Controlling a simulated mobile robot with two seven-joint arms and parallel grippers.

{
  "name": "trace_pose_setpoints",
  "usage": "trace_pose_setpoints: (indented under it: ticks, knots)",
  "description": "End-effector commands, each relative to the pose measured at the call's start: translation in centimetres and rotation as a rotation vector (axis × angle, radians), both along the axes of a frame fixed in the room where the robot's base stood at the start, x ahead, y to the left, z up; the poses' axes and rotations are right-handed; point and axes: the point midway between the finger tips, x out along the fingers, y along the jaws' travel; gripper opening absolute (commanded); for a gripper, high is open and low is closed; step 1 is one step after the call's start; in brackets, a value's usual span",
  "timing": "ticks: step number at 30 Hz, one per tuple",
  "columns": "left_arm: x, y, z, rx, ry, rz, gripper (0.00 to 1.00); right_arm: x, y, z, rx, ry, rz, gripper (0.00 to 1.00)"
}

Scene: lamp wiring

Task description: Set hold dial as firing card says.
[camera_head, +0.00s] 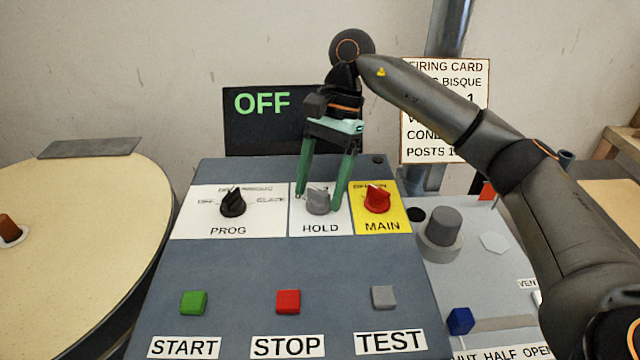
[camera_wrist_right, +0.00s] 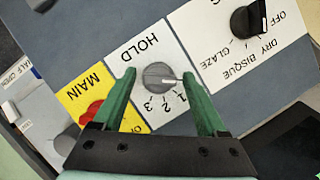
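The grey HOLD dial (camera_head: 319,201) sits on a white plate on the control panel. It also shows in the right wrist view (camera_wrist_right: 158,76), where its white pointer line points right, just to the side of the printed 1; 2 and 3 follow around. My right gripper (camera_head: 323,203) reaches down over the dial with its green fingers open on either side; the wrist view shows gaps between fingers and dial. The firing card (camera_head: 445,145) hangs behind, partly hidden by my right arm; "BISQUE" and a 1 can be read, other lines are covered. My left gripper is out of view.
The black PROG dial (camera_head: 233,203) is left of HOLD and the red MAIN switch (camera_head: 377,199) is close on its right. START, STOP and TEST buttons (camera_head: 384,297) lie in front. A black display (camera_head: 262,105) reads OFF. A round kiln-like drum (camera_head: 80,215) stands left.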

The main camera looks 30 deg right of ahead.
Motion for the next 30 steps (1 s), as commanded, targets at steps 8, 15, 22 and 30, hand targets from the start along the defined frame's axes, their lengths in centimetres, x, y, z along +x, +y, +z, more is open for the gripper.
trace_pose_setpoints:
  ticks: [8, 15, 22, 30]
  knots:
    - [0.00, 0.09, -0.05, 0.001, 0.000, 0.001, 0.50, 0.01, -0.01, 0.04, 0.000, 0.000, 0.000, 0.42]
    - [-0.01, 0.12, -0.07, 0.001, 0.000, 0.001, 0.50, 0.00, -0.01, 0.05, 0.000, 0.000, 0.000, 0.15]
    - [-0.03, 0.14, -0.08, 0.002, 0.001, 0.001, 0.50, 0.00, 0.00, 0.06, 0.000, 0.000, 0.000, 0.00]
    - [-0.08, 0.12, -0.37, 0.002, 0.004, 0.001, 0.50, -0.02, -0.05, 0.02, 0.000, -0.001, -0.056, 0.00]
